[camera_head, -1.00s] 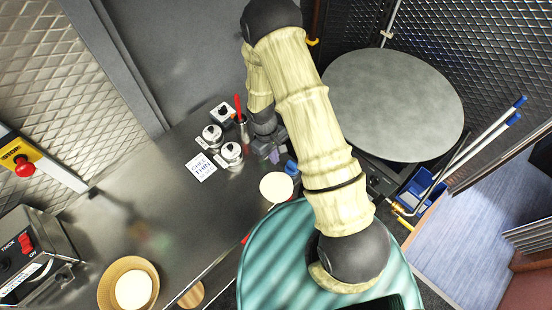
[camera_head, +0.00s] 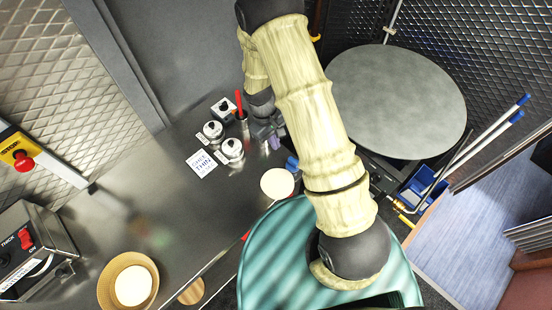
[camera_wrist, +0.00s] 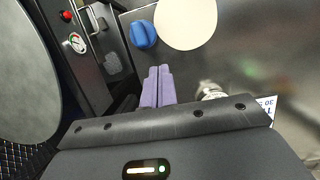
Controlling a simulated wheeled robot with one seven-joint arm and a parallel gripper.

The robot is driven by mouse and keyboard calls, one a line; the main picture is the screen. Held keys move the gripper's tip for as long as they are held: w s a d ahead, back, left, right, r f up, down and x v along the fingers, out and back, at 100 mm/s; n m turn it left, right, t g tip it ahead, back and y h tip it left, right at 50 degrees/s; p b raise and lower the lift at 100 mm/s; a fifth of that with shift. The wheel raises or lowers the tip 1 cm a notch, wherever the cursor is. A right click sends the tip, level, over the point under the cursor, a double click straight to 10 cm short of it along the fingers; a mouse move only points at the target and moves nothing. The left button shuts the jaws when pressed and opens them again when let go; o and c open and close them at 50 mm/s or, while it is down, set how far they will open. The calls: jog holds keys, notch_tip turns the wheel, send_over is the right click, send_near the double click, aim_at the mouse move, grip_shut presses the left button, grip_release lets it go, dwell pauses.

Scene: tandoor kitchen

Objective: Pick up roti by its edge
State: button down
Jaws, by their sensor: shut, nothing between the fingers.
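A pale round roti (camera_head: 277,184) lies flat at the right edge of the steel counter, just above the teal surface. It also shows at the top of the wrist view (camera_wrist: 185,20), beyond my fingertips. Another pale round roti (camera_head: 133,286) lies in a round woven basket (camera_head: 106,283) at the lower left. My gripper (camera_head: 274,142) is above the counter, up from the first roti in the head view and apart from it. Its purple fingers (camera_wrist: 158,72) are together and empty in the wrist view.
A blue knob (camera_wrist: 142,34) is beside the roti. Metal shakers (camera_head: 232,149), a white card (camera_head: 201,164) and a red-handled tool (camera_head: 239,103) stand left of my gripper. A large grey round lid (camera_head: 400,100) is at right. The counter's middle is clear.

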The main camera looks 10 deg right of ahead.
aim_at(278, 166)
jog(key=b, duration=0.4)
jog(key=w+m+b, duration=0.1)
jog(key=b, duration=0.3)
jog(key=shift+a+m+y+b, duration=0.25)
jog(key=shift+m+y+b, duration=0.05)
jog(key=shift+s+f, duration=0.1)
jog(key=p+x, duration=0.2)
jog(key=x, duration=0.8)
jog(key=shift+s, duration=0.1)
